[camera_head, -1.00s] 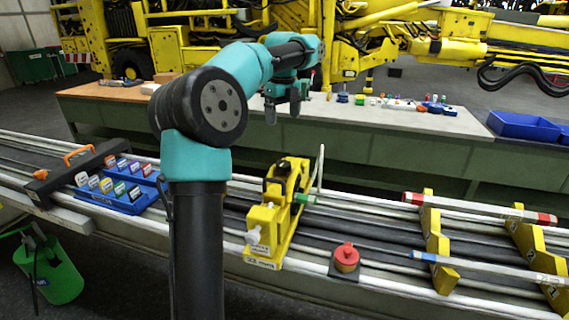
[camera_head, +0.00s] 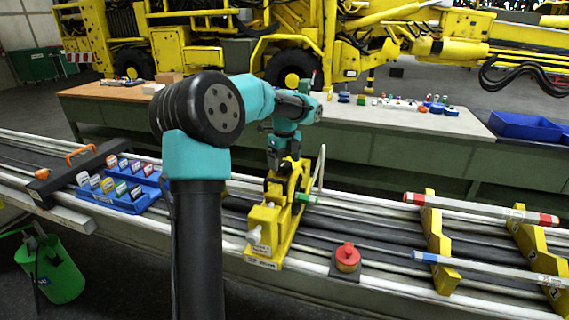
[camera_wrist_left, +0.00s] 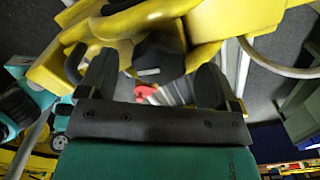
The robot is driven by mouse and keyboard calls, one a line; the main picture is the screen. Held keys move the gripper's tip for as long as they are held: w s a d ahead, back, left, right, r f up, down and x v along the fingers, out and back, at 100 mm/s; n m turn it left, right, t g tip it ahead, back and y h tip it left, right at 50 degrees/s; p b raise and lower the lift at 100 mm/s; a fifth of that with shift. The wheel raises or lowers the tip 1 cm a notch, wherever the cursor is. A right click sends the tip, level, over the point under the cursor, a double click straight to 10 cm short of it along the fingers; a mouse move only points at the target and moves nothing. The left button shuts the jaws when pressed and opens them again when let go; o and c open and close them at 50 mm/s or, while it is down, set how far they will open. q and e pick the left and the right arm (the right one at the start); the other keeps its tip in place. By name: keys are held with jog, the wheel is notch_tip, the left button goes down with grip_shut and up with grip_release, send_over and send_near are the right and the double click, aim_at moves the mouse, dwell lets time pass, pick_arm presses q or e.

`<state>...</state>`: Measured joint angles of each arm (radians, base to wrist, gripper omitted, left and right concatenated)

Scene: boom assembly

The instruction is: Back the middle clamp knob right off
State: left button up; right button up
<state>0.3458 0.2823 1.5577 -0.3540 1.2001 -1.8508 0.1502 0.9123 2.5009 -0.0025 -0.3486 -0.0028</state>
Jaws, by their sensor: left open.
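The yellow clamp fixture (camera_head: 265,232) stands on the rails near the middle of the head view. My left gripper (camera_head: 282,168) is over its upper part, pointing down. In the left wrist view, the open left gripper (camera_wrist_left: 157,75) has one finger on each side of a dark knob (camera_wrist_left: 158,52) with a white mark. The knob lies between or just beyond the fingertips, against the yellow fixture (camera_wrist_left: 215,18). I cannot tell whether the fingers touch it. In the head view, the gripper hides the knob. My right gripper is not in view.
A red-topped part (camera_head: 346,258) sits right of the fixture. A blue rack (camera_head: 125,192) with labelled pieces is to its left. A white upright rod (camera_head: 320,168) stands close by the fixture. Yellow supports (camera_head: 436,245) hold long poles at the right.

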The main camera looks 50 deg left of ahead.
pick_arm(q)
jog(key=shift+f, duration=0.55)
jog(key=c, duration=0.9)
